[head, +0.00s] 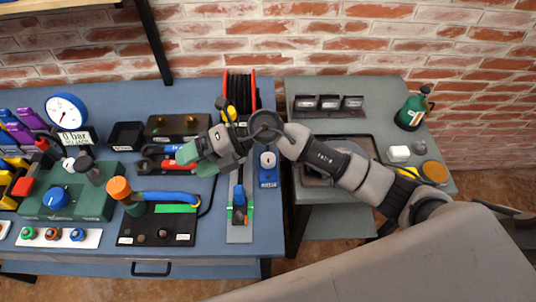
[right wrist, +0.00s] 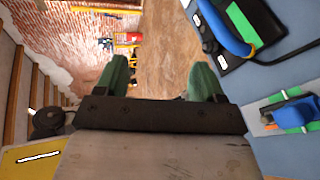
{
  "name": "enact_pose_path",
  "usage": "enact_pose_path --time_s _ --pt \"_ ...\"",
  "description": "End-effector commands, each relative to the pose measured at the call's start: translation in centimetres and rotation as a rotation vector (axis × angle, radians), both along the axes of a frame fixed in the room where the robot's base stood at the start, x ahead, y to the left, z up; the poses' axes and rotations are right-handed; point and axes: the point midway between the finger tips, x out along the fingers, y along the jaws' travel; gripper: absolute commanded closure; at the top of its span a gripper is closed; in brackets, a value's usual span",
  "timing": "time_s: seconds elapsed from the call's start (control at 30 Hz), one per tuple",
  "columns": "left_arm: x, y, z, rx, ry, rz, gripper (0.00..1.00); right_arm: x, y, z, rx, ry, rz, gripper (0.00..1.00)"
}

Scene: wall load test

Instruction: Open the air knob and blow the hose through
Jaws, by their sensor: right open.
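A blue knob (head: 57,198) sits on a green block (head: 95,203) at the left of the bench; I cannot tell for sure that it is the air knob. A blue hose (head: 168,197) runs right from an orange-capped fitting (head: 120,188) over a black plate; it also shows in the right wrist view (right wrist: 232,32). A round gauge (head: 66,111) stands behind, with a "0 bar" sign (head: 76,139). My right gripper (head: 190,160) is open and empty above the bench, up and right of the hose. Its green fingers stand apart in the right wrist view (right wrist: 160,80). My left gripper is not in view.
Red and blue handled tools (head: 165,164) lie near my right gripper. A hose reel (head: 240,92) stands at the back. Row of coloured buttons (head: 52,235) lies at front left. A grey side table (head: 385,92) holds a green bottle (head: 413,110) and small tubs.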

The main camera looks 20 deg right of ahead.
Motion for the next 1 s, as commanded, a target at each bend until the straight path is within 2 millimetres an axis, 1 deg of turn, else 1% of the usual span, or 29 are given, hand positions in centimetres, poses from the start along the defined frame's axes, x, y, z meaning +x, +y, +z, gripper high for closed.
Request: enact_pose_path --time_s 0.03,0.07,0.1,0.17,0.2,0.3,0.4,0.5,0.57,0.67,1.0 --pt "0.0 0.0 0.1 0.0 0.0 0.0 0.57 0.7 -1.4 -1.3 -0.176 -0.036 0.056 0.31" --pt "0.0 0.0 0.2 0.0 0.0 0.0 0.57 1.0 -2.5 -2.1 -0.281 -0.051 0.083 0.31" --pt "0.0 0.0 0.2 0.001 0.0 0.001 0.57 1.6 -4.1 -3.0 -0.418 -0.065 0.108 0.31" --pt "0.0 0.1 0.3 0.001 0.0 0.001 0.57 2.6 -6.7 -4.0 -0.613 -0.076 0.127 0.31" --pt "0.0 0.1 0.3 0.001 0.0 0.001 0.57 3.3 -8.6 -4.3 -0.733 -0.078 0.128 0.31" --pt "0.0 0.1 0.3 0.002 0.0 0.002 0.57 4.9 -12.7 -4.3 -0.978 -0.072 0.109 0.31" --pt "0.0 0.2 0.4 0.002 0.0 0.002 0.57 5.9 -15.5 -3.9 -1.139 -0.061 0.08 0.31" --pt "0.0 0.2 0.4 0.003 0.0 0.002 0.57 6.3 -17.0 -3.6 -1.219 -0.051 0.062 0.31" --pt "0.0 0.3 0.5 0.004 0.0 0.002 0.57 6.4 -17.4 -3.8 -1.24 -0.048 0.057 0.31" --pt "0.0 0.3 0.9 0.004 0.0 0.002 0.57 6.4 -17.5 -4.8 -1.244 -0.044 0.057 0.31" --pt "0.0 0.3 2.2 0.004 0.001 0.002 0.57 6.3 -17.5 -11.1 -1.239 -0.043 0.059 0.31"
